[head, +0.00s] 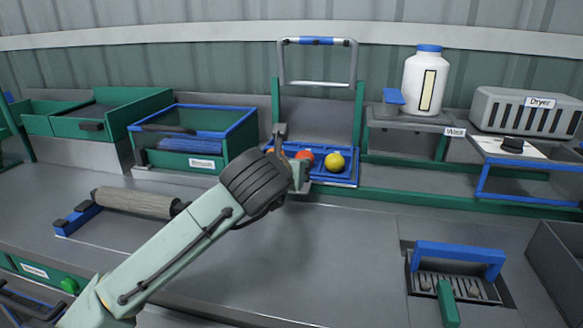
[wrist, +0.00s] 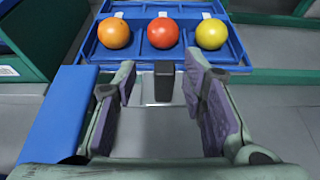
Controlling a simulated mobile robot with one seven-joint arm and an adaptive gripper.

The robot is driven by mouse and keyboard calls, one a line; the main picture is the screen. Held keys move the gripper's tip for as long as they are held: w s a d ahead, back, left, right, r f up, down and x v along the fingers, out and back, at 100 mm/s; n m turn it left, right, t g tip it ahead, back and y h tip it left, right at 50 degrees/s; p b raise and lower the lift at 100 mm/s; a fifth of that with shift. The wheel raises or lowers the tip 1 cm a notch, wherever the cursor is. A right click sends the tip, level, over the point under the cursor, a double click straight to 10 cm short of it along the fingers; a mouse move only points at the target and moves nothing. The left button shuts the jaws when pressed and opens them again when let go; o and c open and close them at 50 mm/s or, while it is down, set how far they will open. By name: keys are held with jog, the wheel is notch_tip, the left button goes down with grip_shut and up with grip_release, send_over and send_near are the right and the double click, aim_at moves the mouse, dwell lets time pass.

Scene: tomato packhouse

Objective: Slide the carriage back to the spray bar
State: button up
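The carriage is a blue tray (head: 343,180) with compartments. It also shows at the top of the wrist view (wrist: 236,57). An orange tomato (wrist: 114,33), a red tomato (wrist: 163,32) and a yellow tomato (wrist: 212,34) sit in it side by side. A black upright handle (wrist: 164,82) stands at its near side. The spray bar (head: 317,41) is a metal arch with a blue band, standing behind the tray. My gripper (wrist: 163,85) is open, its purple-padded fingers on either side of the handle with gaps visible. In the head view my wrist partly hides the tray's left end.
A blue-rimmed green crate (head: 240,125) stands left of the tray. A white bottle (head: 424,80) and a grey dryer (head: 525,110) stand to the right. A roller (head: 135,202) and a blue-handled tool (head: 458,256) lie on the bench. The bench middle (head: 330,250) is clear.

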jog(key=v, duration=1.1)
jog(key=shift+s, duration=0.1)
